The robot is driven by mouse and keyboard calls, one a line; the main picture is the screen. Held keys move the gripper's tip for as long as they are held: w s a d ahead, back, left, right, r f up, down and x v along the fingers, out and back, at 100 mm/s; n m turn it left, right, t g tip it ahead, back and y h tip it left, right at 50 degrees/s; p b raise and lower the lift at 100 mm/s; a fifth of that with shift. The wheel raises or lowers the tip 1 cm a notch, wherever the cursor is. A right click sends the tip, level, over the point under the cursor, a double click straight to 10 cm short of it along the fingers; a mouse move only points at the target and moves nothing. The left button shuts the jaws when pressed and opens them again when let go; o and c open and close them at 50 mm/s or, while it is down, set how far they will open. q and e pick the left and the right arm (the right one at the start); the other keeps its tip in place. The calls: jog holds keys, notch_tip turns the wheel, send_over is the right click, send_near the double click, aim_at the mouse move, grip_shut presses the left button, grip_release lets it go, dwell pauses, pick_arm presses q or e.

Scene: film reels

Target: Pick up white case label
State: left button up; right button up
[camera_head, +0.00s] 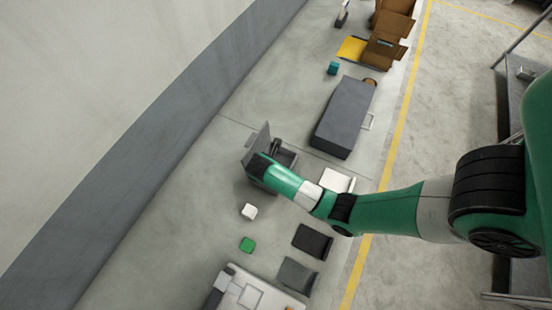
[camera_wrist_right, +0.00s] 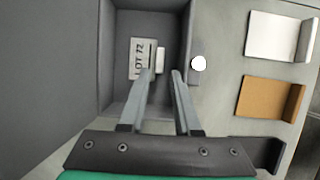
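A pale label printed "LOT 72" (camera_wrist_right: 142,58) lies inside an open dark grey case (camera_wrist_right: 180,30) in the right wrist view. A small white block (camera_wrist_right: 160,60) sits at the label's right edge. My right gripper (camera_wrist_right: 163,73) reaches into the case with its two fingers apart and nothing seen held between them. The left fingertip overlaps the label's lower right corner; I cannot tell if it touches. In the head view, the green right arm ends over the open case (camera_head: 262,135) and hides most of its inside, label included. My left gripper is not in view.
A white round thing (camera_wrist_right: 198,64) lies just right of the case, with white (camera_wrist_right: 278,36) and brown (camera_wrist_right: 268,97) pieces further right. A long dark grey box (camera_head: 344,115) stands beyond the case.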

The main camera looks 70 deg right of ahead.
jog(key=x, duration=0.2)
jog(key=b+x, duration=0.1)
jog(key=x, duration=0.2)
jog(key=shift+d+r, duration=0.1)
jog(key=shift+d, duration=0.1)
grip_shut()
dwell(1.1)
